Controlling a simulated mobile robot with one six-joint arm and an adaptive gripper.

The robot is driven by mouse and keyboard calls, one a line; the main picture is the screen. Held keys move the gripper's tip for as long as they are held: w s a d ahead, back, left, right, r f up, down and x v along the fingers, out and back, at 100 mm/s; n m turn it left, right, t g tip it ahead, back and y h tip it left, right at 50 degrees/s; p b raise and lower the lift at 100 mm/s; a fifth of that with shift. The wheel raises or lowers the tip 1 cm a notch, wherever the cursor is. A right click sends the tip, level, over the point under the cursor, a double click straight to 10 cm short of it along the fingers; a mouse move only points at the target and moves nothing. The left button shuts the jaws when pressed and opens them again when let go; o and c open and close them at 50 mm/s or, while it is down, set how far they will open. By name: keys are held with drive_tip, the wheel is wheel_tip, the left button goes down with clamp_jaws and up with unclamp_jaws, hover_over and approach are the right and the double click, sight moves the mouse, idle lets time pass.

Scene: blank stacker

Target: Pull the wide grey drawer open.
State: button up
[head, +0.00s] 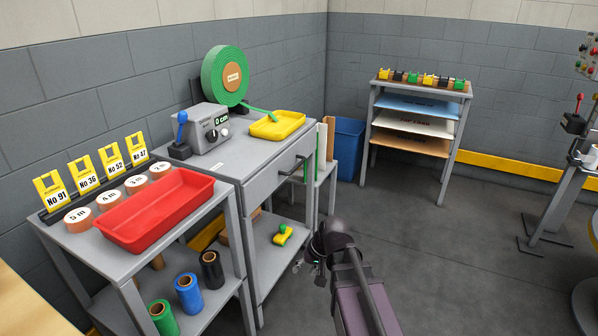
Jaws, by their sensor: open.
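The wide grey drawer (268,183) is in the grey workbench at the centre left, under its top. Its front faces right, looks flush with the bench and appears shut. A dark bar handle (292,169) is on the drawer front. My gripper (312,265) is low in front of the bench, below the handle and slightly to its right, apart from it. It is small and dark here, with its fingers open and nothing seen between them. My arm reaches in from the bottom edge and hides part of the floor.
On the bench stand a green tape reel (212,78), a measuring device (207,130) and a yellow tray (277,128). A table with a red tray (160,208) adjoins at left. A blue bin (348,150) and shelf rack (411,127) stand behind.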

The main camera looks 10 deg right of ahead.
drive_tip(key=w+a+m+t+y+b, duration=0.2)
drive_tip(key=w+t+y+b, duration=0.1)
drive_tip(key=w, duration=0.5)
drive_tip(key=m+t+y+b, duration=0.3)
drive_tip(key=m+t+b, duration=0.3)
drive_tip(key=m+t, duration=0.5)
approach(298, 165)
drive_tip(key=s+d+f+n+t, duration=0.1)
drive_tip(key=s+d+f, duration=0.1)
drive_tip(key=s, duration=0.1)
drive_tip(key=shift+a, duration=0.2)
drive_tip(key=shift+r, duration=0.1)
drive_tip(key=p+x, duration=0.2)
drive_tip(key=x, duration=1.1)
drive_tip(key=shift+w+a, duration=0.3)
drive_tip(key=shift+d, duration=0.1)
clamp_jaws()
